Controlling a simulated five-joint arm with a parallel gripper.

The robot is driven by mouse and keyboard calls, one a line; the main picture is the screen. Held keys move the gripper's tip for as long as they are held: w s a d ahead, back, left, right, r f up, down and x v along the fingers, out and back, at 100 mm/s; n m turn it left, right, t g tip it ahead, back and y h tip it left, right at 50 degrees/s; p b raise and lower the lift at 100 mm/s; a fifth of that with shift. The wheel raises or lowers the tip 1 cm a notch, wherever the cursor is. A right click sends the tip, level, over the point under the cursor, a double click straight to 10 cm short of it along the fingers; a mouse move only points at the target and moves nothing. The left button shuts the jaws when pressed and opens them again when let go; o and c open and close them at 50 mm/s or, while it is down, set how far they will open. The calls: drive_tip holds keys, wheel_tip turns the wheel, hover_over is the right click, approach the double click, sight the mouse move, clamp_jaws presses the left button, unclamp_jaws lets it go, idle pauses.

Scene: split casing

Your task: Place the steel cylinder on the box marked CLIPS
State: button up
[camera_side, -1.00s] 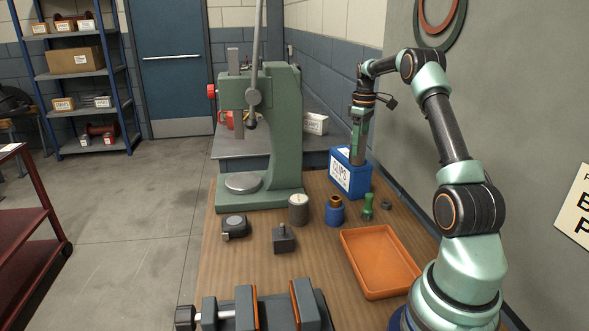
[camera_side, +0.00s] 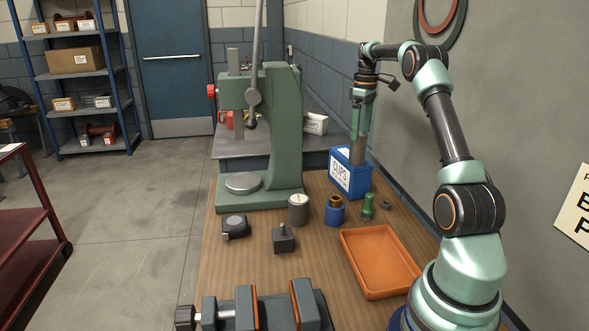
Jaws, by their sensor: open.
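The blue box with a white label reading CLIPS (camera_side: 342,180) stands on the far right part of the wooden bench, beside the green press. A slim grey steel cylinder (camera_side: 359,152) stands upright at the top of the box, and its lower end meets the box top. Whether it rests on the rim or inside the box I cannot tell. My gripper (camera_side: 361,137) points down over the box, open, with its fingers at the upper part of the cylinder. The fingers hide part of the cylinder, and any contact with it is too small to tell.
In front of the box stand a grey canister (camera_side: 298,209), a blue jar with a copper-coloured top (camera_side: 334,213) and a green-handled tool (camera_side: 368,207). An orange tray (camera_side: 380,262) lies nearer. The green press (camera_side: 285,130) rises left of my gripper.

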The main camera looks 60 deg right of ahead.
wheel_tip(320, 180, up, 7)
drive_tip(key=shift+f, duration=0.2)
drive_tip(key=shift+w+a+r, duration=0.1)
drive_tip(key=shift+a+r, duration=0.05)
drive_tip(key=shift+r, duration=0.05)
drive_tip(key=w+a+r+t+h, duration=0.1)
drive_tip(key=w+a+r, duration=0.15)
drive_tip(key=a, duration=0.85)
drive_tip(key=w+a+r+t, duration=0.1)
drive_tip(key=a+r+t, duration=0.15)
drive_tip(key=a, duration=0.85)
drive_tip(key=s+a+f, duration=0.2)
drive_tip(key=s+a, duration=0.1)
drive_tip(key=a, duration=0.3)
drive_tip(key=s+a+f+t, duration=0.1)
drive_tip(key=s+a+f, duration=0.2)
drive_tip(key=a, duration=0.3)
drive_tip(key=s+a+f+t+y, duration=0.1)
drive_tip(key=s+a+f, duration=0.2)
drive_tip(key=a, duration=0.3)
drive_tip(key=shift+s+a, duration=0.15)
drive_tip(key=shift+s, duration=0.6)
